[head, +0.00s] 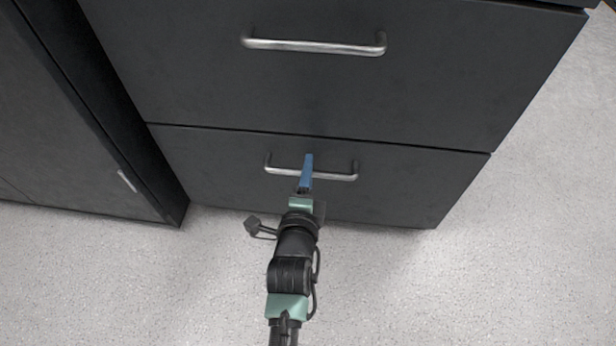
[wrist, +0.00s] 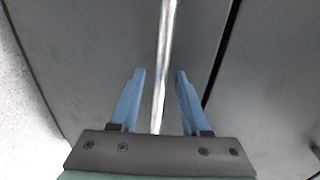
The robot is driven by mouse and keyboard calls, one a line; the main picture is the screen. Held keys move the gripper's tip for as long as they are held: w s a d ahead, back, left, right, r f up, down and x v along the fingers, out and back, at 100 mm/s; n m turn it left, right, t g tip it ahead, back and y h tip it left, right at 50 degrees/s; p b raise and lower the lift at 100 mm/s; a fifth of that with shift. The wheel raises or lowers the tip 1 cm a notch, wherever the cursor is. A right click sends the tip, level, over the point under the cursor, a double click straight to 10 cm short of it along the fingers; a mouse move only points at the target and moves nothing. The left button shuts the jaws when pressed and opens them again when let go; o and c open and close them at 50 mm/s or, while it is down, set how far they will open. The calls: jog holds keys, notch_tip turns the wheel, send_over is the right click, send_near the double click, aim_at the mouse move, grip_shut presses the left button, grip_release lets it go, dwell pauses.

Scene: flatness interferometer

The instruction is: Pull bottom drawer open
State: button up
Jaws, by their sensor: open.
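The bottom drawer (head: 400,185) is dark grey, and its front looks flush with the drawer above. Its silver bar handle (head: 335,176) runs across the upper part of the front. My gripper (head: 308,160) is at the middle of this handle, and its blue fingers cover part of the bar. In the wrist view my gripper (wrist: 160,75) is open, with one blue finger on each side of the handle (wrist: 165,60). The bar passes between the fingers with a gap on both sides. Whether the fingertips touch the drawer front cannot be told.
Another drawer (head: 400,90) with its own silver handle (head: 315,46) is above. A dark cabinet (head: 60,110) with a small handle (head: 127,181) stands at the left. The speckled light floor (head: 480,290) is clear in front and to the right.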

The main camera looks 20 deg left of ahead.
jog(key=shift+w+a, duration=0.1)
jog(key=shift+w, duration=0.1)
grip_shut()
dwell(1.4)
